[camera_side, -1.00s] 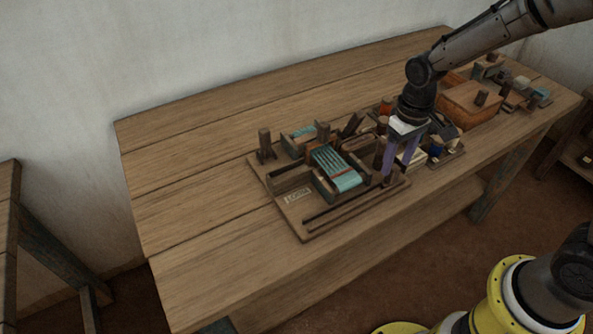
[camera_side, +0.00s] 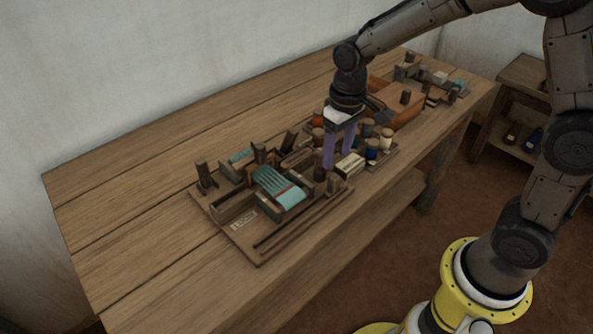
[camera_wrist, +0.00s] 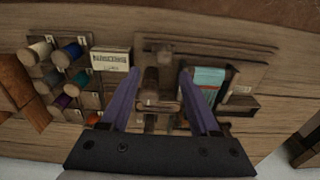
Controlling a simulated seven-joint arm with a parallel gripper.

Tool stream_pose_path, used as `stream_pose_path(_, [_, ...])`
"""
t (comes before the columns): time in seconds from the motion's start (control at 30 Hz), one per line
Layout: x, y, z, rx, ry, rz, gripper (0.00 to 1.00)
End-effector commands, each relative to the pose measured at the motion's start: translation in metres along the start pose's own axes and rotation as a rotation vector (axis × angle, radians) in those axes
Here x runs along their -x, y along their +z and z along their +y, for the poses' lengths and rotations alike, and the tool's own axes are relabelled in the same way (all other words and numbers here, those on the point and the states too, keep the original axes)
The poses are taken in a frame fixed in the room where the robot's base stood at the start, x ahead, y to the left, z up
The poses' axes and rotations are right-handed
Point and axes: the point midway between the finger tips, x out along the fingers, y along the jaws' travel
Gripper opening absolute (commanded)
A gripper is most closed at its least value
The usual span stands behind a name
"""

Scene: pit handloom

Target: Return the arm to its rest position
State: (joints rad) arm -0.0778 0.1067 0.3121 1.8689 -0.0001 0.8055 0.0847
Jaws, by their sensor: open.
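My gripper (camera_side: 340,145) is open, with two purple fingers pointing down over the right end of the small loom board (camera_side: 255,250). In the wrist view my gripper (camera_wrist: 160,85) has its fingers spread apart, with wooden loom parts showing in the gap below. Nothing is held between them. The loom carries a teal woven cloth (camera_side: 283,190) with a reddish stripe, which also shows beside the right finger in the wrist view (camera_wrist: 208,82). I cannot tell how high the fingertips are above the board.
A rack of thread spools (camera_side: 372,148) stands right of the gripper, with a pale labelled box (camera_wrist: 110,60) beside it. An orange-brown wooden box (camera_side: 395,100) is farther back. The left side of the wooden table (camera_side: 140,220) is clear. A shelf (camera_side: 520,90) stands at right.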

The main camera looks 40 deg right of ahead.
Motion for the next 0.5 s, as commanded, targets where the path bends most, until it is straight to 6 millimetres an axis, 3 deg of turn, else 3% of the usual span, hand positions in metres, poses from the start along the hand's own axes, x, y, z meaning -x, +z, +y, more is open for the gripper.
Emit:
stream_pose_path(0.13, [0.058, 0.009, 0.007, -0.018, -0.010, 0.139, 0.62])
stream_pose_path(0.3, [0.117, 0.051, 0.017, -0.029, -0.015, 0.286, 0.62])
stream_pose_path(0.5, [0.153, 0.118, 0.025, -0.030, -0.013, 0.424, 0.62])
